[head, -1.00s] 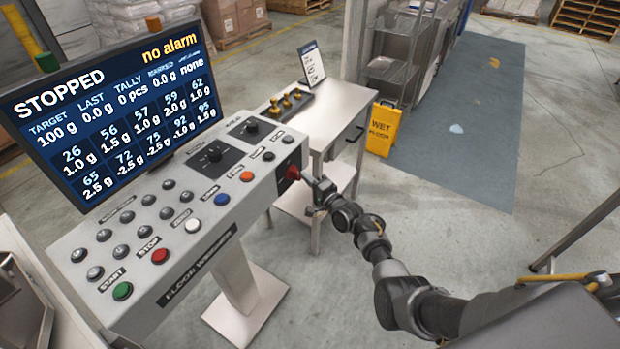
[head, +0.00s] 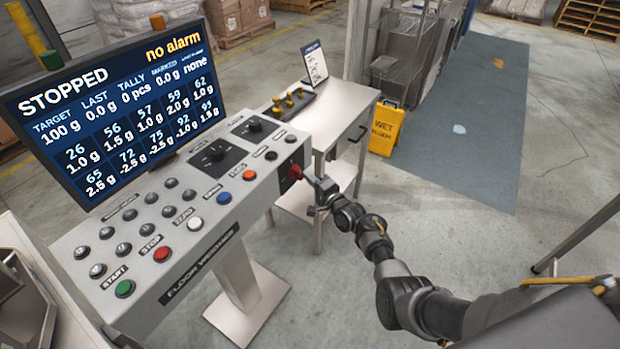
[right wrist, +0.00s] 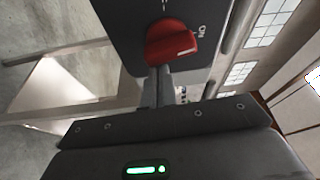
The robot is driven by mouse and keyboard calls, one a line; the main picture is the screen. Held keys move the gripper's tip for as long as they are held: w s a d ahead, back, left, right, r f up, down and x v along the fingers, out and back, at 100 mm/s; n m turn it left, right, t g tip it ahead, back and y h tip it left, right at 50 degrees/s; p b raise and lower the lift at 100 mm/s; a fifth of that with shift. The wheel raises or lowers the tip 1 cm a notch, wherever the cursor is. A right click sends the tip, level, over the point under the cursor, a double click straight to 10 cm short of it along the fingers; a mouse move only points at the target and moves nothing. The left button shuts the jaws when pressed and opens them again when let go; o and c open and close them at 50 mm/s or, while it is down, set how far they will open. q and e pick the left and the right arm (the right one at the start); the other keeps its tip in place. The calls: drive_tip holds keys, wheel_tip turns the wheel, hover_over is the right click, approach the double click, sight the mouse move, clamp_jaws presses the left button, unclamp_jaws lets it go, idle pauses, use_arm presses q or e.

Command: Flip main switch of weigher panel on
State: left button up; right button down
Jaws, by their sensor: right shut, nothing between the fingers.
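The weigher panel (head: 262,196) is a sloped grey console in the head view. Its main switch (head: 294,172) is a red rotary knob on a dark plate at the console's right end. The right wrist view shows the red knob (right wrist: 172,43) close up, with a pale mark on it and "ON" printed to its upper right. My right gripper (head: 309,179) is shut and empty, its tips right at the knob. In the right wrist view the closed fingers (right wrist: 157,82) reach the knob's lower edge; contact is unclear. My left gripper is not seen.
The lit screen (head: 110,100) reads STOPPED and no alarm. Several buttons and two black dials cover the console top. A small metal table (head: 345,128) with a sign stands behind. A yellow wet-floor sign (head: 383,130) stands beyond it. Floor to the right is open.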

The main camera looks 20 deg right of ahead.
idle(0.7)
drive_tip(key=w+d+b, duration=0.1)
drive_tip(key=w+d, duration=0.1)
drive_tip(key=d, duration=0.1)
drive_tip(key=v, duration=0.9)
drive_tip(key=shift+s+d+r, duration=0.15)
drive_tip(key=shift+d, duration=0.05)
drive_tip(key=shift+s, duration=0.1)
